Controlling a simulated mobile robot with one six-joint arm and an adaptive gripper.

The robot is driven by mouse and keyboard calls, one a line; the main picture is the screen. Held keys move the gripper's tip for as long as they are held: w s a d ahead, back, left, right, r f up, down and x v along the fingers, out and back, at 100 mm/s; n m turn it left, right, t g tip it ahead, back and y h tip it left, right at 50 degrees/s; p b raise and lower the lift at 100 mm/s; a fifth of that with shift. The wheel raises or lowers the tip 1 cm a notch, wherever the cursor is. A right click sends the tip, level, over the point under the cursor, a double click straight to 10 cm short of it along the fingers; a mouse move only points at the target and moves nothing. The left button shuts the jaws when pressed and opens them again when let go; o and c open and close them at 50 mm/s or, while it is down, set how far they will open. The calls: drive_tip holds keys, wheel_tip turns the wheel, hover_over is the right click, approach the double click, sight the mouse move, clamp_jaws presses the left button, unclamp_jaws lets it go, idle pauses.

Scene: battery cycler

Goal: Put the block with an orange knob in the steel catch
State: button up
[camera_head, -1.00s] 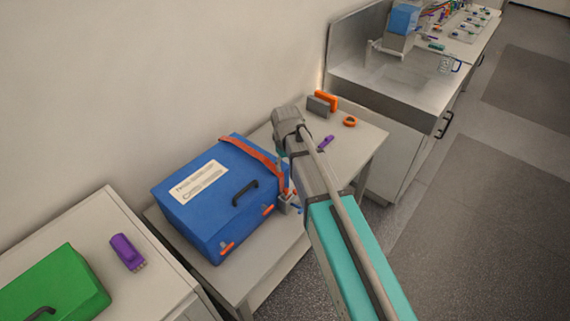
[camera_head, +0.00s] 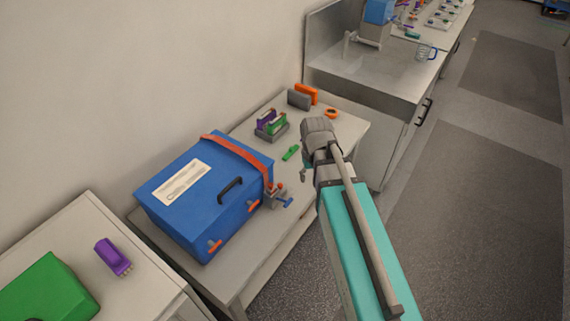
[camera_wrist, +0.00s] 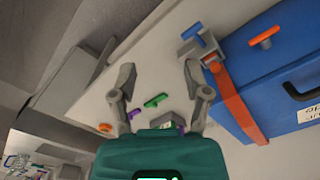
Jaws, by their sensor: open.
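At the front of the blue box (camera_head: 205,195), near the lower end of its orange strap, sits a small grey metal catch (camera_head: 270,196). A small orange-red knob (camera_head: 281,187) and a blue bar (camera_head: 284,203) show at it. I cannot tell whether the knob belongs to a separate block. In the wrist view the catch area (camera_wrist: 205,48) is at the upper right, with the blue bar (camera_wrist: 192,32) beside it. My gripper (camera_wrist: 158,78) is open and empty, above the table. In the head view it is mostly hidden by my arm, to the right of the box.
A grey rack (camera_head: 273,134) holds purple and green pieces. A loose green piece (camera_head: 290,153) lies near it; a purple piece (camera_wrist: 134,114) shows in the wrist view. Grey and orange blocks (camera_head: 306,94) and an orange ring (camera_head: 331,112) are farther back. A sink counter (camera_head: 370,75) stands behind.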

drive_tip(key=s+d+m, duration=0.2)
drive_tip(key=s+d, duration=0.3)
drive_tip(key=d, duration=0.1)
drive_tip(key=shift+s+m, duration=0.3)
